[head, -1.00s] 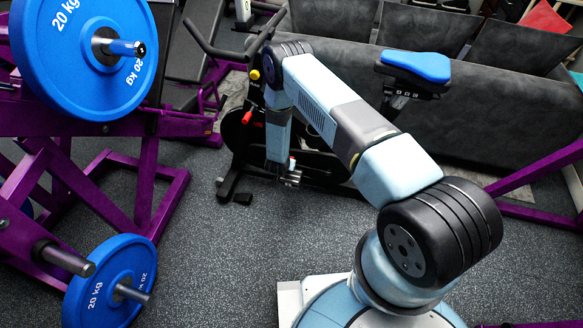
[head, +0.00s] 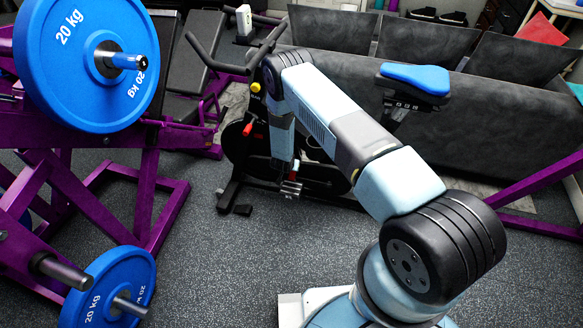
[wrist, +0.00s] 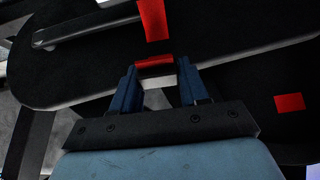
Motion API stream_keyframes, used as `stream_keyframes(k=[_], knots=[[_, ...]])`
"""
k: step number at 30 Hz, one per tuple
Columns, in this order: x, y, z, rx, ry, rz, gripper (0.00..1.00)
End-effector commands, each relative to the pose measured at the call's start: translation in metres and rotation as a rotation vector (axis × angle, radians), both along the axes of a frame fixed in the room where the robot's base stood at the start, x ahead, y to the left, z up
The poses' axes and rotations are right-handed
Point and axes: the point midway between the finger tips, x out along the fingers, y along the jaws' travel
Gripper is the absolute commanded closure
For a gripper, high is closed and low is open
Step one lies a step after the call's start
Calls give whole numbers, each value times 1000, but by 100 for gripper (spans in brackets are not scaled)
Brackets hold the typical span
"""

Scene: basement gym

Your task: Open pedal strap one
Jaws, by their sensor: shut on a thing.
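The exercise bike stands beyond my arm, with its dark body (head: 247,150) partly hidden behind the arm. My gripper (head: 291,187) hangs low beside the bike, pointing down near a small red part. In the wrist view, my gripper (wrist: 157,82) has its two blue fingers on either side of a short red strap piece (wrist: 155,66) and is shut on it. Another red strap length (wrist: 153,20) shows above it across a dark surface. The pedal itself is too dark to make out clearly.
A grey crank-like bar (wrist: 85,24) crosses the wrist view's upper left. Purple racks with blue 20 kg plates (head: 85,50) stand at left. The bike's blue saddle (head: 415,77) is right of my arm. Speckled floor (head: 215,260) is clear in front.

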Motion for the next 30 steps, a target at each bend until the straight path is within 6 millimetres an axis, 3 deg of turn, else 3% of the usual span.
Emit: stream_keyframes(k=[11,12,18,30], knots=[[5,-3,2,-3,-10,-2,100],[5,-3,2,-3,-10,-2,53],[3,-1,2,-2,-6,-1,34],[-4,2,9,0,-3,1,34]])
